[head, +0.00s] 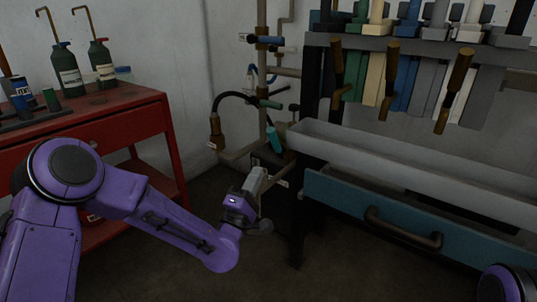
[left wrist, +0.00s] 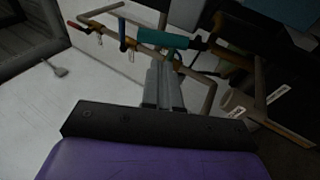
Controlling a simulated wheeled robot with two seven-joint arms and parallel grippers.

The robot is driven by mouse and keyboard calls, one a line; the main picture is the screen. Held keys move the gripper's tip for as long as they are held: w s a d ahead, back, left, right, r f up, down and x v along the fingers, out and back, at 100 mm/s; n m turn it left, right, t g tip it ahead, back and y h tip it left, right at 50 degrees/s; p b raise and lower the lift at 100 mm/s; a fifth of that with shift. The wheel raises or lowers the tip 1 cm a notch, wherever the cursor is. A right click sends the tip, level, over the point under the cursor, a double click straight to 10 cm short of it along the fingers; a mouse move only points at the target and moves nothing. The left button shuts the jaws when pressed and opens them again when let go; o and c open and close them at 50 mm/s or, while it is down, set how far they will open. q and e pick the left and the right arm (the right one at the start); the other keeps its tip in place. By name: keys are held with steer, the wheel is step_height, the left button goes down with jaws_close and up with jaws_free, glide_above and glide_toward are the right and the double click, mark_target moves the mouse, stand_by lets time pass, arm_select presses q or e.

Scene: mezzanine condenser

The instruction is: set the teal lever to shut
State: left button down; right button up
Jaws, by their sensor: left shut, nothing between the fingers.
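The teal lever (head: 274,139) is a short, thick handle on the pipework against the back wall, low beside the grey trough. In the head view it stands steep, tilted a little. In the left wrist view the teal lever (left wrist: 163,38) lies across the picture just beyond my fingertips. My left gripper (head: 262,171) is just below the lever. Its fingers are together and empty, and in the left wrist view the left gripper (left wrist: 164,62) points at the middle of the lever. I cannot tell whether they touch. My right gripper is out of view.
A red cart (head: 120,125) with bottles stands left. A grey trough (head: 400,165) and a blue drawer (head: 345,204) are close on the right.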

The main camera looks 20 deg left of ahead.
mark_target(272, 143)
arm_select(q)
steer(key=x, duration=0.8)
steer(key=shift+w+d+r, duration=0.1)
steer(key=shift+w, duration=0.3)
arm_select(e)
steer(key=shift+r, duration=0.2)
